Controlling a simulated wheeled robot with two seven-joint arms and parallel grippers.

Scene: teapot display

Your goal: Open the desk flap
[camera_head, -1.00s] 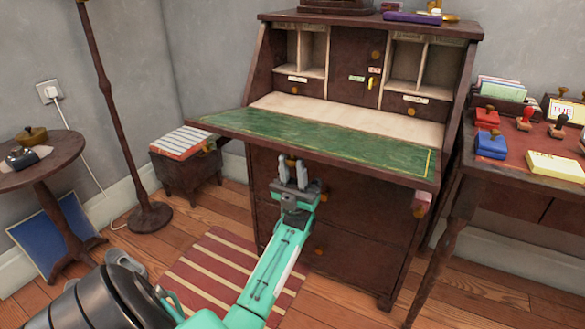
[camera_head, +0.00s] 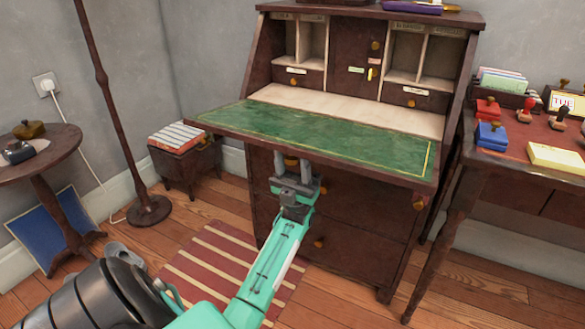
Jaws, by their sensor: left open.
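The desk flap (camera_head: 330,140) is down and lies about level, its green, gold-lined writing surface facing up. It sticks out from the front of the dark wooden desk (camera_head: 350,235), and the pigeonholes behind it are exposed. My left gripper (camera_head: 292,168) is just below the flap's front edge, with its fingers pointing up and spread apart. A brass knob (camera_head: 291,161) shows between the fingertips; I cannot tell whether they touch it. Another brass knob (camera_head: 419,201) shows under the flap's right end. My right gripper is not in view.
A side table (camera_head: 55,150) and a lamp stand (camera_head: 110,110) are at the left. A table with stamps (camera_head: 505,165) is close at the right. A striped rug (camera_head: 215,262) lies on the floor.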

